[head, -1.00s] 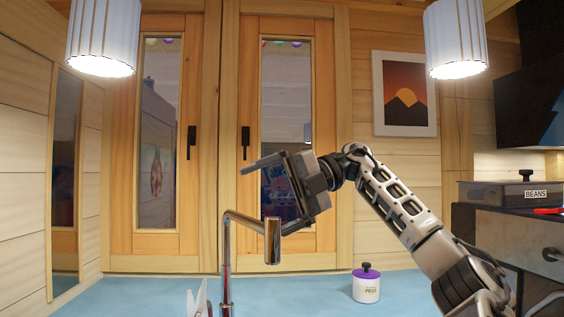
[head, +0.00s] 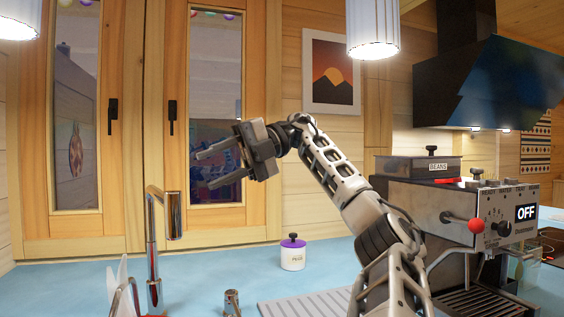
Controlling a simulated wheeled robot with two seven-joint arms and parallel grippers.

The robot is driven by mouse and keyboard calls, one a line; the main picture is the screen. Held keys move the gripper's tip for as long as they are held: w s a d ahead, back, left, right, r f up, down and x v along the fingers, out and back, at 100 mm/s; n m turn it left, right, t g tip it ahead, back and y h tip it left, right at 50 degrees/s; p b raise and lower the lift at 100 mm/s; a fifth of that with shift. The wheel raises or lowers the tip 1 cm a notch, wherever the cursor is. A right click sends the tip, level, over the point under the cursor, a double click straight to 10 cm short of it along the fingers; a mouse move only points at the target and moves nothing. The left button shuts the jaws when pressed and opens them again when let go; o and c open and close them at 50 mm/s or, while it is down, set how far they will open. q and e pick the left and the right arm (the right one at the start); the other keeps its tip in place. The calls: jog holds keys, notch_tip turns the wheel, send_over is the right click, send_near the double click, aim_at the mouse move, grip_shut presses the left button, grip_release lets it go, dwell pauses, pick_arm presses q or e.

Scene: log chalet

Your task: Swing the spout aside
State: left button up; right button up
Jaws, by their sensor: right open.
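The chrome spout (head: 163,215) stands at the lower left of the head view. It rises from a thin upright pipe, and its short arm ends in a down-turned nozzle that points to the right side. My right gripper (head: 203,168) is open and empty, up and to the right of the nozzle. Its two fingers point left, apart from the spout. The foot of the spout is cut off or hidden at the bottom edge. My left gripper is not in view.
A coffee machine (head: 455,218) with a red knob stands at the right. A white jar with purple lid (head: 293,254) sits on the blue counter (head: 215,272). A grey ribbed mat (head: 305,304) lies in front. Wooden windows (head: 215,110) stand behind, and a lamp (head: 372,30) hangs above.

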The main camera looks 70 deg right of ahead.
pick_arm(q)
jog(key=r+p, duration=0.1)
jog(key=p, duration=0.3)
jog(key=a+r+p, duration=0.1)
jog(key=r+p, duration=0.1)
jog(key=p, duration=0.1)
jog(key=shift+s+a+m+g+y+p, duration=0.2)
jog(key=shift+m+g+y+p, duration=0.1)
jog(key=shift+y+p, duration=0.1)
pick_arm(e)
jog(key=s+d, duration=0.8)
jog(key=d, duration=0.2)
jog(key=shift+s+r, duration=0.2)
jog(key=shift+s, duration=0.2)
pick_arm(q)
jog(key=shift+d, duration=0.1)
